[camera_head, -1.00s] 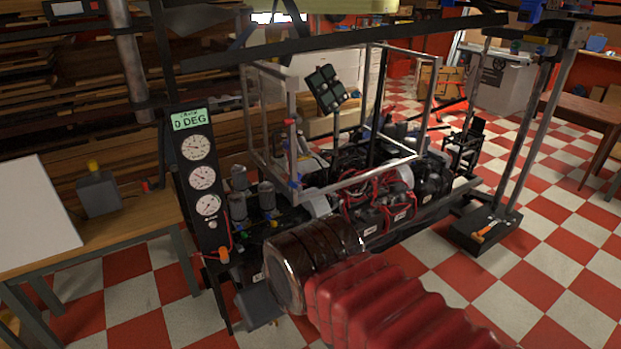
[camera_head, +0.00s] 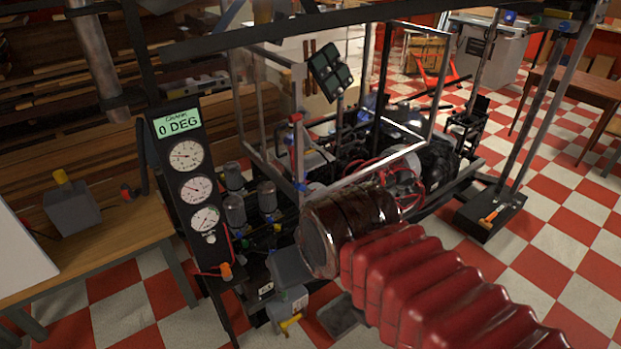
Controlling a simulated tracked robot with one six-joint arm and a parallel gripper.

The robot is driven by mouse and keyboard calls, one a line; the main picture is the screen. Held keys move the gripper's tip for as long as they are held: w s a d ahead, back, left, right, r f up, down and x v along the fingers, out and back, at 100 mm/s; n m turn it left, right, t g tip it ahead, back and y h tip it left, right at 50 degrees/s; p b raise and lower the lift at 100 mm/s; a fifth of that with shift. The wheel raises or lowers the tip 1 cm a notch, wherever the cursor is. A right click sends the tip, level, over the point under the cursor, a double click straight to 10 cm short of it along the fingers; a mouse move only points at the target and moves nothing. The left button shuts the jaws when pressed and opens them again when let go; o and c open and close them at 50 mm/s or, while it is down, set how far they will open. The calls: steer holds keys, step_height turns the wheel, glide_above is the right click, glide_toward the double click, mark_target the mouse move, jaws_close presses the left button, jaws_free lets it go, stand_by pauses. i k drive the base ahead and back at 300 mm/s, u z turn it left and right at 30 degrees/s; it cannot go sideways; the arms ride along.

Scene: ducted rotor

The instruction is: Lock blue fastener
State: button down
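My gripper (camera_head: 316,291) is at the end of my arm, below the dark brown cylinder and red ribbed sleeve of my wrist. Its two grey jaws look spread apart, with nothing seen between them. Small blue parts (camera_head: 293,160) sit on the front upright of the metal frame, under a red part. I cannot tell whether one is the blue fastener, or whether it is locked. My gripper is below these parts and apart from them in the picture. My wrist hides part of the machine behind it.
A gauge panel (camera_head: 190,172) reading "0 DEG" stands at left of the metal frame (camera_head: 367,172). A wooden bench (camera_head: 110,245) with a grey box (camera_head: 72,207) is farther left. A grey unit with a yellow handle (camera_head: 290,322) is low near my gripper.

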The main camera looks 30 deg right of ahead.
mark_target(301, 188)
steer(key=u, duration=0.1)
steer(key=i, duration=0.9)
steer(key=u, duration=0.2)
